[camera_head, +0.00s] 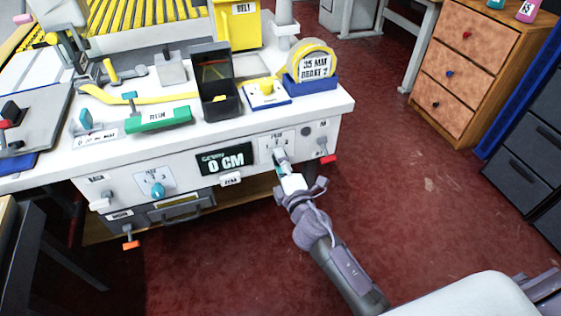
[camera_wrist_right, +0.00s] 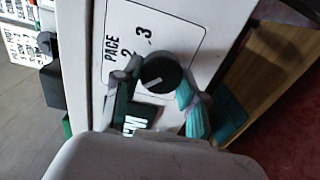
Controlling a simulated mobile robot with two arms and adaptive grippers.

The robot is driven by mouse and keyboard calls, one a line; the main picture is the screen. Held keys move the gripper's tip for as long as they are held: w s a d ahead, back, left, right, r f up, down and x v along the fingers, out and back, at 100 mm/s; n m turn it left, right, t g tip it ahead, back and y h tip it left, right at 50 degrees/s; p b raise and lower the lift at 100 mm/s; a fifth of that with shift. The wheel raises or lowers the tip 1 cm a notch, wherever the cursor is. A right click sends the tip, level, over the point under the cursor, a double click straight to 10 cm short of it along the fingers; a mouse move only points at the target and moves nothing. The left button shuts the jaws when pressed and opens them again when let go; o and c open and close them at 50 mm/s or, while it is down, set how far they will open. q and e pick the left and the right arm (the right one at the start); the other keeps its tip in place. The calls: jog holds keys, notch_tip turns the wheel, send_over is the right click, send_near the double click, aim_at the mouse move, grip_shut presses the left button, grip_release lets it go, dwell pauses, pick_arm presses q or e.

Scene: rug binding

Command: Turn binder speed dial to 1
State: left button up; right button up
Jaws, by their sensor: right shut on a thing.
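The speed dial is a round dark knob (camera_wrist_right: 160,72) with a white mark, on a white panel labelled "PACE" with a 2 and a 3 visible. In the right wrist view its mark points to the lower left, away from the 2 and 3; a 1 is not visible there. My right gripper (camera_wrist_right: 155,95) is shut on the knob, one finger on each side, one with a teal pad. My left gripper is not in view.
The white bench (camera_head: 330,106) carries a tape reel (camera_head: 311,62), a black bin (camera_head: 218,100) and a green block (camera_head: 158,118). Another dial with a teal knob (camera_head: 157,190) sits left on the front. A red-tipped lever (camera_head: 329,159) is close right of my gripper.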

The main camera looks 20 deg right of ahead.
jog(key=shift+f, duration=0.1)
jog(key=o, duration=0.9)
jog(key=shift+o, duration=1.2)
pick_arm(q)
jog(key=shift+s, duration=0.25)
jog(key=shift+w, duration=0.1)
pick_arm(e)
jog(key=s, duration=1.2)
jog(key=shift+d, duration=0.2)
